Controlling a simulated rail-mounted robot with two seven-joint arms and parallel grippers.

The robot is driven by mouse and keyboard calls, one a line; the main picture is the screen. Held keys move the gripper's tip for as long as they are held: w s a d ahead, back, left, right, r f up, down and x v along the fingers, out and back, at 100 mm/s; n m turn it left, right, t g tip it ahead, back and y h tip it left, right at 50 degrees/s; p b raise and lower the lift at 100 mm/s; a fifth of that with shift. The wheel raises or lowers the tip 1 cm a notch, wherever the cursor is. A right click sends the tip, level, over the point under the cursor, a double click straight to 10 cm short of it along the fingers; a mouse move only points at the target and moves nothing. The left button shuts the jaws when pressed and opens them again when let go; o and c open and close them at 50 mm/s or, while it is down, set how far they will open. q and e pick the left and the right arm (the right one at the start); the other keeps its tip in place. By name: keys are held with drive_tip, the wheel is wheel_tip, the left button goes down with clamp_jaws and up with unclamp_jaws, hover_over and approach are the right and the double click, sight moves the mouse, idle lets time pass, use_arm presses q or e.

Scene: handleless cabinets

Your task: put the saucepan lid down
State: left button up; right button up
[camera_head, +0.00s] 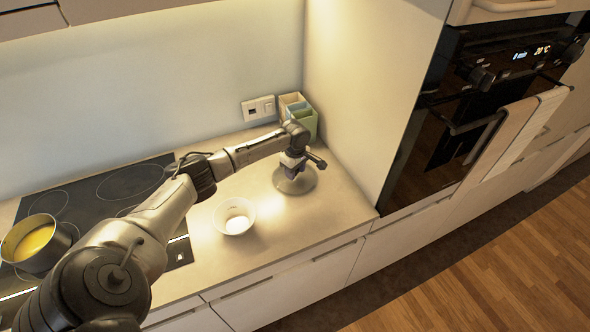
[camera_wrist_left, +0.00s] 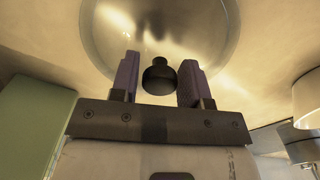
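The glass saucepan lid (camera_head: 307,186) appears to lie flat on the counter, right of the bowl and near the tall side panel. In the left wrist view the clear lid (camera_wrist_left: 205,30) shows its round rim and black knob (camera_wrist_left: 159,78). My left gripper (camera_head: 293,168) is over the lid, partly hiding it. Its two fingers (camera_wrist_left: 158,72) stand on either side of the knob, with narrow gaps showing, so it looks open around the knob. The saucepan (camera_head: 38,244), with yellow contents, stands uncovered on the hob at the left. My right gripper is not in view.
A white bowl (camera_head: 234,217) stands on the counter (camera_head: 275,240) left of the lid. Green and tan containers (camera_head: 299,112) stand in the back corner by the wall socket (camera_head: 259,108). The tall panel (camera_head: 365,90) bounds the counter at right. The black hob (camera_head: 115,190) is at left.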

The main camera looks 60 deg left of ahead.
use_arm(q)
drive_tip(key=shift+o, duration=1.4)
wheel_tip(320, 180, up, 12)
drive_tip(key=p, duration=0.1)
drive_tip(key=shift+r, duration=0.15)
